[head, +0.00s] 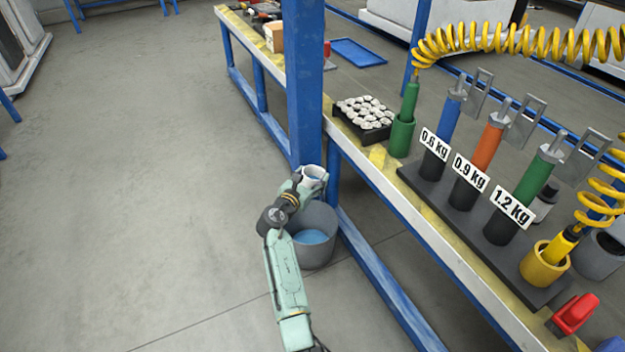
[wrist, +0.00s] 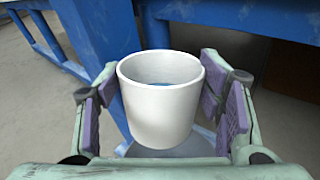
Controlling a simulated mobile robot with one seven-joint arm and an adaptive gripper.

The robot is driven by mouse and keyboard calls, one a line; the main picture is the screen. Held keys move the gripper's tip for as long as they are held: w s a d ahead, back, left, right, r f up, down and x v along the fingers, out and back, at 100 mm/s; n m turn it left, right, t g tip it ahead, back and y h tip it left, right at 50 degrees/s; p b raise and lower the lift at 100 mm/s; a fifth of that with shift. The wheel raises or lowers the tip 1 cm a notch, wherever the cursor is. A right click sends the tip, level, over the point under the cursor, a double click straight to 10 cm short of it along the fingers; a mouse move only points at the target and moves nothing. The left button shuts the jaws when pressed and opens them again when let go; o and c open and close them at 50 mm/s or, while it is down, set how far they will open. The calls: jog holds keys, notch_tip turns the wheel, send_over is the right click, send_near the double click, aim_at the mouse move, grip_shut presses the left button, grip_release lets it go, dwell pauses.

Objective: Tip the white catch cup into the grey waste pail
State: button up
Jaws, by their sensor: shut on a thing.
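The white catch cup (head: 315,172) is held in my gripper (head: 303,184), over the back part of the grey waste pail's mouth or just behind it; I cannot tell exactly. In the wrist view the cup (wrist: 160,112) stands about upright between the purple finger pads, with some bluish liquid inside. The grey waste pail (head: 319,254) stands on the floor beside the bench leg, with blue liquid in it. My gripper and wrist hide part of its rim.
A blue post (head: 308,90) rises close behind the cup. The bench (head: 428,222) runs along the right, carrying a rack of labelled cylinders (head: 480,190) and a black tray of pale pieces (head: 366,118). The floor on the left is clear.

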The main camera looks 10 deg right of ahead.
jog(key=shift+s+r+p, duration=0.1)
jog(key=shift+r+p, duration=0.05)
jog(key=shift+p, duration=0.4)
jog(key=shift+d+m+g+y+p, duration=0.3)
jog(key=shift+y+p, duration=0.1)
jog(key=shift+p, duration=1.3)
jog(key=shift+w+d+f+m+g+y+p, duration=0.2)
jog(key=shift+d+f+m+g+y+p, duration=0.3)
jog(key=shift+p, duration=1.8)
jog(key=shift+w+d+f+m+g+y+p, duration=0.3)
jog(key=shift+y+p, duration=0.4)
jog(key=shift+p, duration=1.6)
jog(key=shift+w+d+f+m+g+y+p, duration=0.15)
jog(key=shift+d+m+g+y+p, duration=0.25)
jog(key=shift+p, duration=0.85)
jog(key=shift+s+d+f+m+g+y+p, duration=0.15)
jog(key=shift+y+p, duration=0.35)
jog(key=shift+p, duration=0.75)
jog(key=d+f+m+g+y, duration=0.1)
jog(key=d+y, duration=0.1)
jog(key=y, duration=0.1)
jog(key=shift+w+f+m+g, duration=0.35)
jog(key=shift+w, duration=0.05)
jog(key=shift+d+y+b, duration=0.15)
jog(key=shift+y+b, duration=0.35)
jog(key=shift+b, duration=0.2)
